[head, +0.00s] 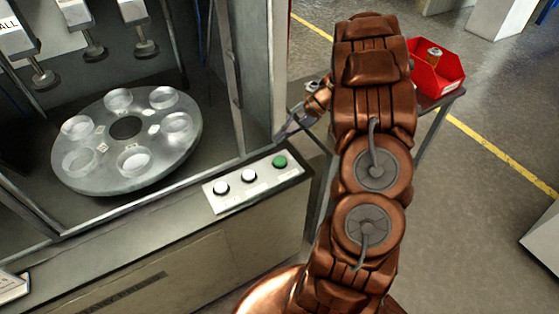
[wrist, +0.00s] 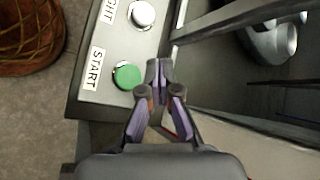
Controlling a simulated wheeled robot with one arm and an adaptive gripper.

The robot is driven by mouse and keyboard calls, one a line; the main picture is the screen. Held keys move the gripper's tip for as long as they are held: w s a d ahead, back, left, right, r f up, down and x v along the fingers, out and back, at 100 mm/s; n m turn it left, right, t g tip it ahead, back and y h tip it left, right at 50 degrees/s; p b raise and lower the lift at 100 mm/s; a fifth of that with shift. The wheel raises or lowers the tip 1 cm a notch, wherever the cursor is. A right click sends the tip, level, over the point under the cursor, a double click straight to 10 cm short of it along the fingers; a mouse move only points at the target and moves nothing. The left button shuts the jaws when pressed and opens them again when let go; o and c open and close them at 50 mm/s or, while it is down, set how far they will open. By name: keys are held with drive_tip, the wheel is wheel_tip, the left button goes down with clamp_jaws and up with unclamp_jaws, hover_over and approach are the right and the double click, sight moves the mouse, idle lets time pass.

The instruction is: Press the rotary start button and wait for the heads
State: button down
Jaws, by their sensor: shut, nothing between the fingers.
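The green start button (head: 280,161) is at the right end of a light panel on the machine's front ledge. In the wrist view the green button (wrist: 127,76) sits beside the label "START". My gripper (wrist: 158,72) is shut and empty, its fingertips just right of the button in that view and apart from it. In the head view my gripper (head: 285,132) is near the machine's corner post, behind the button. The rotary table (head: 127,128) carries several clear cups. Pressing heads (head: 95,52) hang above its far side, apart from the cups.
Two white buttons (head: 221,188) (head: 249,176) share the panel. The corner post (head: 262,70) stands close to my gripper. A red bin (head: 437,72) with a cartridge in it sits on a side table at the right. Open floor lies beyond.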

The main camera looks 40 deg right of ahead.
sight(282, 160)
wheel_tip(282, 160, down, 6)
drive_tip(key=shift+f+b, duration=0.2)
drive_tip(key=shift+b, duration=0.85)
drive_tip(key=shift+f, duration=0.4)
drive_tip(key=shift+f+b, duration=0.15)
drive_tip(key=shift+b, duration=0.15)
drive_tip(key=shift+f+b, duration=0.3)
drive_tip(key=shift+b, duration=0.05)
drive_tip(key=shift+f+b, duration=0.35)
drive_tip(key=shift+f, duration=0.15)
idle(1.0)
drive_tip(key=shift+r, duration=0.1)
idle(0.3)
drive_tip(key=shift+r, duration=0.85)
